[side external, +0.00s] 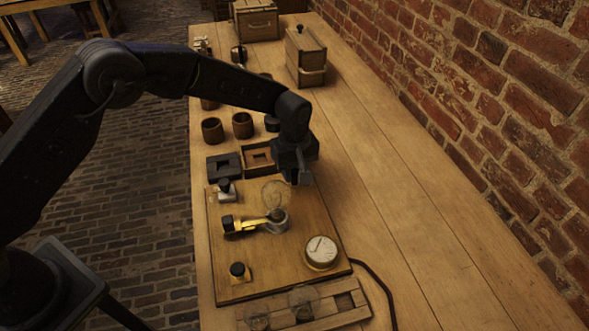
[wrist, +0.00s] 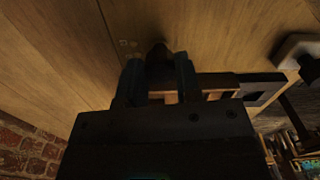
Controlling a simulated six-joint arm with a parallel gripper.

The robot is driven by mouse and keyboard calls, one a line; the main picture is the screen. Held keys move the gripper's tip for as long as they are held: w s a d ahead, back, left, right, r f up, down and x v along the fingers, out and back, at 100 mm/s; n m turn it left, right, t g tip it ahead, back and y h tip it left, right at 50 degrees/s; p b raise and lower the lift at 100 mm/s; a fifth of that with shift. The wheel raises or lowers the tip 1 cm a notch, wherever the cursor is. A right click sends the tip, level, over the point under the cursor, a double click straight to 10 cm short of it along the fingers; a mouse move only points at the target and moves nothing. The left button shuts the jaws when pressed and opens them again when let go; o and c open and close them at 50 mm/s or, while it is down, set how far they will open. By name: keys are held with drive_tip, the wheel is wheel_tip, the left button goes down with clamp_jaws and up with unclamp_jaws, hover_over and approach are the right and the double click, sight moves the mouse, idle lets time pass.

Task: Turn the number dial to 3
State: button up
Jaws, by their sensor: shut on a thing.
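My gripper (side external: 303,182) points down at the far right corner of the wooden board (side external: 235,282). In the wrist view my gripper (wrist: 158,78) has its two fingers on either side of a dark knob (wrist: 158,54), which I take to be the number dial, and is shut on it. Small pale marks (wrist: 128,43) show on the wood beside the knob, too small to read. In the side view the knob is hidden by my gripper. The dial's setting cannot be read.
A glass bulb (side external: 276,195), a brass lever switch (side external: 245,224) and a round white gauge (side external: 321,250) stand on the board. Dark jars (side external: 212,131) and square trays (side external: 224,166) lie beyond it. The table's right side (side external: 400,215) is clear up to the brick wall.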

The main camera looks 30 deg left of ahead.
sight(294, 172)
drive_tip(key=shift+m, duration=1.7)
drive_tip(key=o, duration=0.9)
wheel_tip(294, 172, up, 14)
drive_tip(key=shift+f, duration=0.1)
